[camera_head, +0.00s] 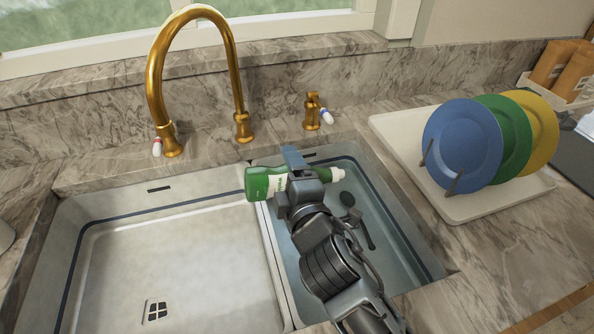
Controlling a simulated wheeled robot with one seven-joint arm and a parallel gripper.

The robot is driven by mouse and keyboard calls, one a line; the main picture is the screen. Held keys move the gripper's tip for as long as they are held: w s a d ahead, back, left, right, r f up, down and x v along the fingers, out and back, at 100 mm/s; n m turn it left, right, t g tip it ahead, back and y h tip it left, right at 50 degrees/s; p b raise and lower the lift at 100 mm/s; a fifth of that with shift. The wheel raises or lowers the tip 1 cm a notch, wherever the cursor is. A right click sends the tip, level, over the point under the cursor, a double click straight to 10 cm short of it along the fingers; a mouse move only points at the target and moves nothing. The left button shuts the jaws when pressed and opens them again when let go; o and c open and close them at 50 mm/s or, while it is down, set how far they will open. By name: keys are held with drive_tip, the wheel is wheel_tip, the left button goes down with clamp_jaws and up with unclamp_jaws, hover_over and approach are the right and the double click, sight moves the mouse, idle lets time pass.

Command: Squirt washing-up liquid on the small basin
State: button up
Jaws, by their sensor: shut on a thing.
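A green bottle of washing-up liquid (259,183) with a white label and white cap lies on its side in the air, its cap end to the right. My gripper (292,170) is shut on the bottle's middle and hides part of it. The small basin (400,262) is the narrow right one, and the bottle's cap end is above its far part. The bottle's green base end reaches over the divider towards the large basin (180,255). My arm covers much of the small basin's left side.
A dark utensil (350,214) shows inside the small basin. A gold tap (240,80) and a small gold fixture (312,112) stand behind the sink. Blue (462,142), green and yellow plates stand in a rack on a pale tray (455,207) at the right.

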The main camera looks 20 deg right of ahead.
drive_tip(key=shift+d+r+m, duration=0.15)
drive_tip(key=shift+r+m, duration=0.2)
drive_tip(key=shift+m, duration=0.55)
drive_tip(key=d+m, duration=0.2)
drive_tip(key=m, duration=0.1)
drive_tip(key=shift+r+y, duration=0.3)
drive_tip(key=m, duration=0.1)
drive_tip(key=d+m, duration=0.1)
drive_tip(key=m, duration=0.1)
drive_tip(key=d+m, duration=0.1)
drive_tip(key=shift+d+r+m+t+y, duration=0.2)
drive_tip(key=shift+r+m+t+y, duration=0.1)
drive_tip(key=shift+r+y, duration=0.1)
